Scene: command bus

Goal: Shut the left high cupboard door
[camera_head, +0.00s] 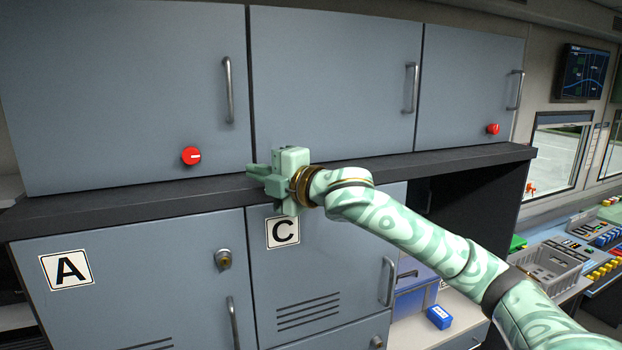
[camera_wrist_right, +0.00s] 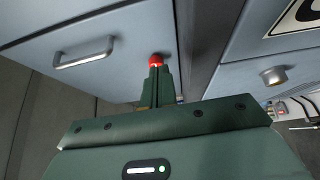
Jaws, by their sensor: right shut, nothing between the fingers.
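The left high cupboard door (camera_head: 120,90) is a grey panel at the upper left in the head view. It looks about flush with the middle high door, with no clear gap. It has a vertical metal handle (camera_head: 229,90) and a red knob (camera_head: 192,156) low down. My right gripper (camera_head: 252,171) is beside the door's lower right corner, in front of the dark ledge. Its fingers are shut and empty. In the wrist view the fingertips (camera_wrist_right: 156,72) overlap the lower part of the red knob (camera_wrist_right: 155,59); contact cannot be told. My left gripper is not in view.
The middle high door (camera_head: 335,75) and right high door (camera_head: 468,85) look closed. A dark ledge (camera_head: 130,203) runs beneath them. Lower doors labelled A (camera_head: 67,270) and C (camera_head: 283,232) sit below. A console with a grey basket (camera_head: 548,268) is at the right.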

